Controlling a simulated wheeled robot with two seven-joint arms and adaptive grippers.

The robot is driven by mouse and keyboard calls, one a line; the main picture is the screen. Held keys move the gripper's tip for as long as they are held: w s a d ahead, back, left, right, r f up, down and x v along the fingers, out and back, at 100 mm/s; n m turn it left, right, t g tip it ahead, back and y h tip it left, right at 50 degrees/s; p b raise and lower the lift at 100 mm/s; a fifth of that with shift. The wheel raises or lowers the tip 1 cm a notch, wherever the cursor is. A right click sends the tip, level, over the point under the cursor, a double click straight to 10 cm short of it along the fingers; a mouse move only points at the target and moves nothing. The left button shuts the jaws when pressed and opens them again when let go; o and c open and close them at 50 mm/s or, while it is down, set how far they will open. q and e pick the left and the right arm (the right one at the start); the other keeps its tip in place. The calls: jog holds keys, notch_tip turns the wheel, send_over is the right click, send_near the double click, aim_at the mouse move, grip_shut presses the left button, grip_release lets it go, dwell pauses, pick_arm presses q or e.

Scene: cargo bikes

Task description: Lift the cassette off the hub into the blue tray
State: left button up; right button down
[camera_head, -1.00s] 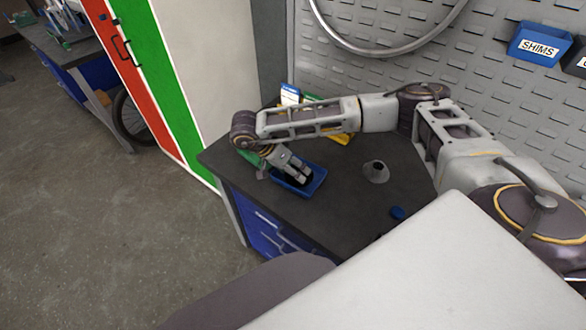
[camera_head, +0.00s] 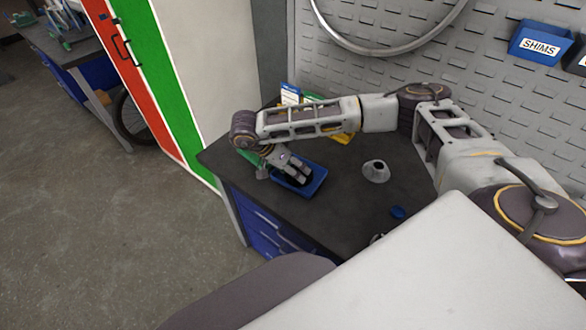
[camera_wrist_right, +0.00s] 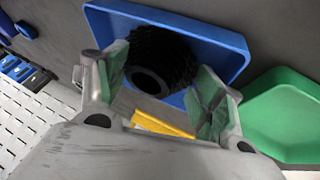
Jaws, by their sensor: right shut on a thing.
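The black ridged cassette (camera_wrist_right: 168,48) shows in the right wrist view between the fingers of my right gripper (camera_wrist_right: 160,85), inside the outline of the blue tray (camera_wrist_right: 228,50). In the head view my right gripper (camera_head: 297,176) points down into the blue tray (camera_head: 313,187) on the bench, and is shut on the cassette, which it mostly hides there. Whether the cassette touches the tray floor I cannot tell. A grey cone-shaped piece with a dark opening (camera_head: 376,172), possibly the hub, stands on the bench to the right. My left gripper is not in view.
A green tray (camera_wrist_right: 285,115) lies beside the blue one, and a yellow item (camera_wrist_right: 160,124) is close by. A small blue round thing (camera_head: 398,212) lies on the dark bench (camera_head: 345,205). A pegboard (camera_head: 480,100) with a SHIMS bin (camera_head: 540,43) rises behind.

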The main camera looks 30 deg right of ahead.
jog(key=shift+c, duration=0.8)
grip_release()
jog(key=v, duration=1.2)
dwell(0.7)
